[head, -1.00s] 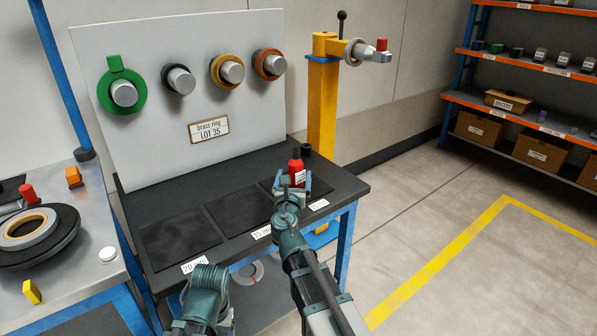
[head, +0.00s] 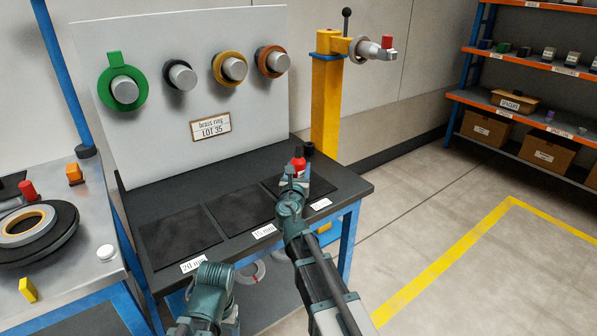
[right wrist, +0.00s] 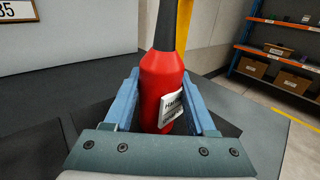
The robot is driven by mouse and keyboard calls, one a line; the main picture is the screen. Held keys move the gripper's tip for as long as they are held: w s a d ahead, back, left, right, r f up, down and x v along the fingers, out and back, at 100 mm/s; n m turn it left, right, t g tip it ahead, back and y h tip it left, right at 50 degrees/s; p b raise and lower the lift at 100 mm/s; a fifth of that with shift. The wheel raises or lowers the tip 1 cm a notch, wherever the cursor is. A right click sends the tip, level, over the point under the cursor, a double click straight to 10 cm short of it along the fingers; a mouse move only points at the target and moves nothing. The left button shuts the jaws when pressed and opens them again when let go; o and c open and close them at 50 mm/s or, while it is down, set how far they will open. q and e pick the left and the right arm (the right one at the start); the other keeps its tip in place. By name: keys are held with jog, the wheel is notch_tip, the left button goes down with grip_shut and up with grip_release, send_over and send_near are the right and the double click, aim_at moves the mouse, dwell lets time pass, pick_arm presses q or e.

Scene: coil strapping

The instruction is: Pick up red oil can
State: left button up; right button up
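The red oil can (head: 299,162) stands upright on the far right dark mat of the black-topped bench. In the right wrist view it (right wrist: 161,90) has a dark neck and a white label on its lower right side. My right gripper (head: 297,172) reaches the can from the near side. In the right wrist view its two blue fingers lie on either side of the can's body, very close to it. I cannot tell whether both fingers press on it. My left arm shows at the bottom, but its gripper is not visible.
A yellow post (head: 325,105) rises behind the bench. A pegboard (head: 180,40) with coloured rings stands at the back. The left and middle mats (head: 180,238) are bare. A steel table (head: 100,215) is at left.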

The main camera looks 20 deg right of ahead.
grip_shut()
pick_arm(q)
jog(key=shift+r, duration=0.2)
pick_arm(e)
jog(key=shift+r, duration=0.2)
